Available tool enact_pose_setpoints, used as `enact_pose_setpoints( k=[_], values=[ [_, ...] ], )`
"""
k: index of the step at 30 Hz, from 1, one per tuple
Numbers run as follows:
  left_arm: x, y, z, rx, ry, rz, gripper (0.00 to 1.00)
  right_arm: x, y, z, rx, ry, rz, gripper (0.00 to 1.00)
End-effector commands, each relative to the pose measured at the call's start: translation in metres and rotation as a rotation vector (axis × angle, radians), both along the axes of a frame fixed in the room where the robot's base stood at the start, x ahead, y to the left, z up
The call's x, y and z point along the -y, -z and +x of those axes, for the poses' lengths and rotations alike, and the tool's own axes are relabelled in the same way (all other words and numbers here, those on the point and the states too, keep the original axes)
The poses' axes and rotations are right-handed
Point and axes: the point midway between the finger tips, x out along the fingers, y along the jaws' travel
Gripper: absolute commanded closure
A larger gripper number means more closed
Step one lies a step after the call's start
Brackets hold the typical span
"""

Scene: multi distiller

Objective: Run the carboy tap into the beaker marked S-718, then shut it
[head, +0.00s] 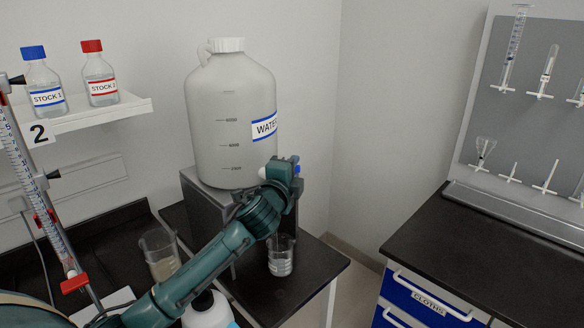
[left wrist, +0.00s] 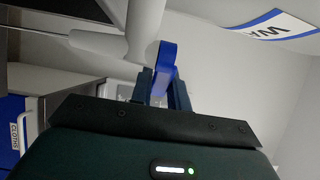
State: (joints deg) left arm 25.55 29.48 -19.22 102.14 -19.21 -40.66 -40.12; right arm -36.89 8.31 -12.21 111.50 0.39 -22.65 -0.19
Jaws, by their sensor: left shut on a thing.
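The white carboy (head: 232,120), labelled "WATER", stands on a grey stand (head: 213,205). Its blue tap handle (left wrist: 168,56) shows in the left wrist view, with the white tap body (left wrist: 143,35) beside it. My left gripper (head: 290,172) is at the tap and shut on the blue handle; it also shows in the left wrist view (left wrist: 164,88). In the head view, my gripper hides most of the tap. A glass beaker (head: 281,257) stands on the black bench below the tap, with white marking too small to read. I cannot tell whether water is running.
A burette (head: 40,190) stands at far left. Stock bottles (head: 100,80) sit on a shelf (head: 95,112). The right-hand bench (head: 480,258) has clear space.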

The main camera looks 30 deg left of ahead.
Motion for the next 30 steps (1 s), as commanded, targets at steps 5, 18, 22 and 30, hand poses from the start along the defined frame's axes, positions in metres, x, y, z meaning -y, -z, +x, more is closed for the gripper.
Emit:
enact_pose_setpoints(
  k=[5, 18, 22, 30],
  values=[
    [0.001, 0.0005, -0.0005, -0.001, 0.012, -0.001, 1.0, -0.0001, 0.0, -0.0011, -0.001, -0.001, 0.0, 0.64],
    [0.0007, 0.0004, -0.0003, -0.001, 0.01, 0.0, 0.69, -0.0002, -0.0004, -0.0014, -0.001, 0.0, 0.001, 0.64],
    [0.0004, 0.0003, -0.0002, -0.001, 0.01, 0.0, 0.61, -0.0002, -0.0006, -0.0014, -0.001, 0.0, 0.001, 0.64],
    [0.0005, 0.0009, -0.0029, -0.001, 0.009, 0.0, 0.61, -0.0001, 0.0002, -0.0014, -0.001, 0.0, 0.001, 0.64]
  ],
)
